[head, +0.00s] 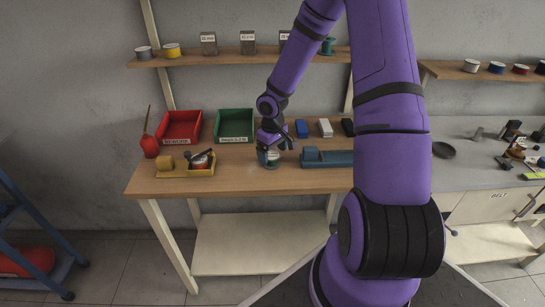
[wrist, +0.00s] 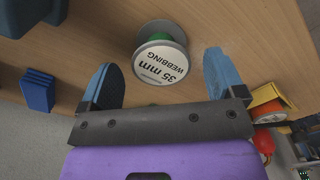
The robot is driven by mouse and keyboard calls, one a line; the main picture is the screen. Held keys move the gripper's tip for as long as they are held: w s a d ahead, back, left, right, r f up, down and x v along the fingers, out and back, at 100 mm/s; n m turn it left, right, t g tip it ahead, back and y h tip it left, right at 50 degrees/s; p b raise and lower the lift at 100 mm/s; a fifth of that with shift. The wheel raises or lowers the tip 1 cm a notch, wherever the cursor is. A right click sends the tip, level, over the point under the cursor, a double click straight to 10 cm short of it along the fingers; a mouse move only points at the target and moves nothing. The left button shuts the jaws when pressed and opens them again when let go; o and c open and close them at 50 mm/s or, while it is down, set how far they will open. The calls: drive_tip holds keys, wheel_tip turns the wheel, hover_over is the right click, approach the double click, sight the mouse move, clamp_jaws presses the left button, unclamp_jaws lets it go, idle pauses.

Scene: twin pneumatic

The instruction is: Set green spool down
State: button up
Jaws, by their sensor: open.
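The green spool (wrist: 162,68) stands on the wooden bench top in the wrist view, its round white label reading "35 mm WEBBING" facing my camera. Green shows under the label, with a grey flange below. In the head view the spool (head: 269,161) is small and partly covered by my gripper (head: 270,149), at the front middle of the bench. In the wrist view my gripper (wrist: 158,62) is open, with one blue finger on each side of the spool. Gaps show between the fingers and the spool. Another green spool (head: 328,46) is on the upper shelf.
A blue-grey device (head: 328,159) lies close on the right. A yellow tray (head: 200,186) with items is on the left, near a red bottle (head: 149,146). Red (head: 180,127) and green (head: 234,125) bins stand behind. Bare wood lies between tray and spool.

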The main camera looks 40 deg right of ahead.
wheel_tip(320, 180, up, 10)
wheel_tip(320, 180, up, 19)
drive_tip(key=m+t+h, duration=0.1)
drive_tip(key=t+h, duration=0.1)
drive_tip(key=h, duration=0.1)
hover_over(272, 155)
drive_tip(key=s+a, duration=0.7)
drive_tip(key=s, duration=0.3)
drive_tip(key=s+a+r+t+y, duration=0.1)
drive_tip(key=s+a+r, duration=0.1)
drive_tip(key=s, duration=0.3)
drive_tip(key=s+a+r+t+y, duration=0.1)
drive_tip(key=s+a+r, duration=0.1)
drive_tip(key=s, duration=0.3)
drive_tip(key=s+a+r+m+t+y, duration=0.1)
drive_tip(key=s+a+r, duration=0.1)
drive_tip(key=s+r, duration=0.2)
drive_tip(key=shift+s+a+r, duration=0.2)
drive_tip(key=shift+s, duration=0.8)
